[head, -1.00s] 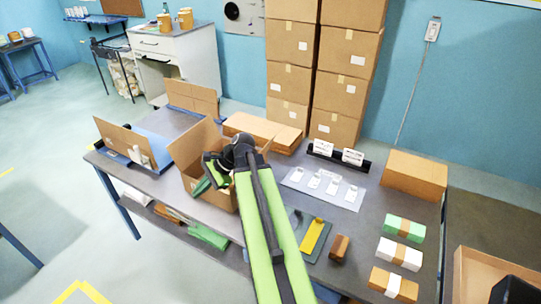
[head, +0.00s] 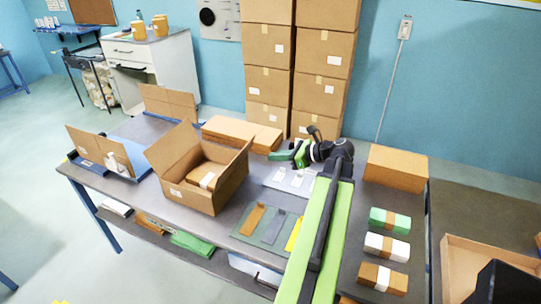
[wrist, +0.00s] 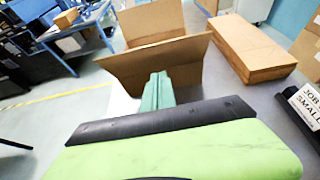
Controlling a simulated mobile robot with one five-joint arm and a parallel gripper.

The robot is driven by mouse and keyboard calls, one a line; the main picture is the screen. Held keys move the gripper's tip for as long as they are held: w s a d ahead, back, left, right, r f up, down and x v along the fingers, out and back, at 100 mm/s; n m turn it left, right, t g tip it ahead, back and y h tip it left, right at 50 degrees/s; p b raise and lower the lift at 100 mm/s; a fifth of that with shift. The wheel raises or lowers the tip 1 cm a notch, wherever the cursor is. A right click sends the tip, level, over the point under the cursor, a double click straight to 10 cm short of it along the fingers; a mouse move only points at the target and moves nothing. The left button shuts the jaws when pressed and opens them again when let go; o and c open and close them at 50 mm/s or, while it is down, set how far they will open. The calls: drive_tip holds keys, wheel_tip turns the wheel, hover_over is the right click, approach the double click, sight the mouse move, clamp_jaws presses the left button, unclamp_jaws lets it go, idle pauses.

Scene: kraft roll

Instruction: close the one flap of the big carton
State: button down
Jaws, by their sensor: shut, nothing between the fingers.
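The big carton (head: 222,190) stands open on the workbench, left of centre. Its one flap (head: 170,150) stands up and leans outward on the left side. A brown packet with a white label (head: 205,178) lies inside. My gripper (head: 278,156) is right of the carton, above the bench, with green fingers shut and empty. The fingers overlap the wall in that view; touching cannot be told there, but the head view shows a gap.
A long flat box (head: 240,132) lies behind the carton, and stacked cartons (head: 320,75) stand at the wall. A blue tray with an upright cardboard piece (head: 95,150) is to the left. A mat with tools (head: 268,228) lies in front, and wrapped bundles (head: 387,247) are at right.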

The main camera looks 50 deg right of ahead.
sight(241, 153)
drive_tip(key=x, duration=0.3)
drive_tip(key=r+x, duration=0.1)
drive_tip(key=x, duration=0.2)
drive_tip(key=r+b+x, duration=0.1)
drive_tip(key=x, duration=0.2)
drive_tip(key=shift+w+a+f, duration=0.1)
drive_tip(key=shift+w, duration=0.55)
drive_tip(key=shift+w+a, duration=0.15)
drive_tip(key=shift+w, duration=0.4)
